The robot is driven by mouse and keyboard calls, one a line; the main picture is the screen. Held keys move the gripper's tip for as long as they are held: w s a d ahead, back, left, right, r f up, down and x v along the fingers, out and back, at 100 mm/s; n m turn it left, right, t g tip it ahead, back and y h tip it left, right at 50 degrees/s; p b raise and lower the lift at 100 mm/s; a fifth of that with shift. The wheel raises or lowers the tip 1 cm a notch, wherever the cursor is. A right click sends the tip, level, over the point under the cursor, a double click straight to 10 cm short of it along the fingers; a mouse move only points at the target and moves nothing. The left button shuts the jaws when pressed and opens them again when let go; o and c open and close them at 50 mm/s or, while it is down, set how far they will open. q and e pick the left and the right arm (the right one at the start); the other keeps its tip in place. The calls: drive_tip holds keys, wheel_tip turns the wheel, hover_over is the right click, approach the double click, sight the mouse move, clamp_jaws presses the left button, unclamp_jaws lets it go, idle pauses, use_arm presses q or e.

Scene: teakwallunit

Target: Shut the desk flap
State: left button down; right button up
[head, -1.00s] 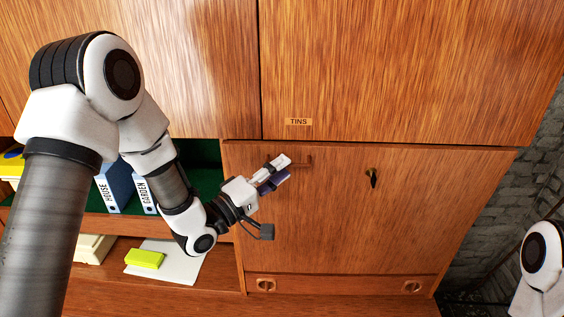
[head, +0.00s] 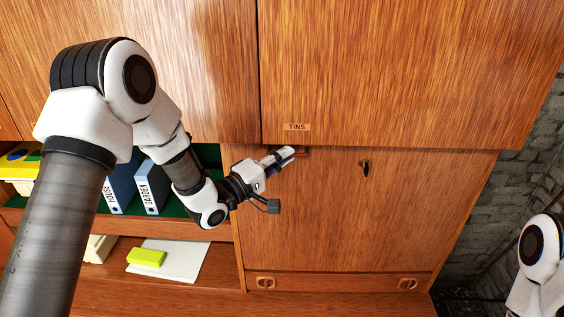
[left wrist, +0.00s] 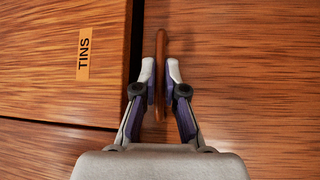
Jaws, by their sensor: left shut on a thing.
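The desk flap (head: 350,215) is a wood-grain panel that stands upright, or close to it, below the upper cupboard. Its top edge runs along that cupboard's lower edge; I cannot tell whether it sits fully flush. My left gripper (head: 286,155) is at the flap's upper left, shut on the brown bar handle (head: 303,153). In the left wrist view the fingers (left wrist: 160,82) lie on either side of the handle (left wrist: 161,45). A key (head: 365,167) sits near the flap's top middle. My right gripper is out of view; only part of that arm shows at the right edge.
The upper cupboard with a TINS label (head: 296,127) stands forward just above the flap. Open shelves at left hold blue binders (head: 152,188), white paper (head: 185,260) and a yellow-green block (head: 146,257). A grey brick wall (head: 515,165) is at right.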

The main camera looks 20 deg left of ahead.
use_arm(q)
drive_tip(key=shift+w+a+r, duration=0.15)
drive_tip(key=shift+w, duration=0.25)
drive_tip(key=shift+w+a+r, duration=0.1)
drive_tip(key=shift+w+r, duration=0.05)
drive_tip(key=shift+w, duration=0.2)
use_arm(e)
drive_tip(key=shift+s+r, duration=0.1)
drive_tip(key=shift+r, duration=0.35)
use_arm(q)
drive_tip(key=c, duration=1.2)
unclamp_jaws()
drive_tip(key=shift+w, duration=0.1)
drive_tip(key=shift+c, duration=0.2)
drive_tip(key=shift+w+f, duration=0.15)
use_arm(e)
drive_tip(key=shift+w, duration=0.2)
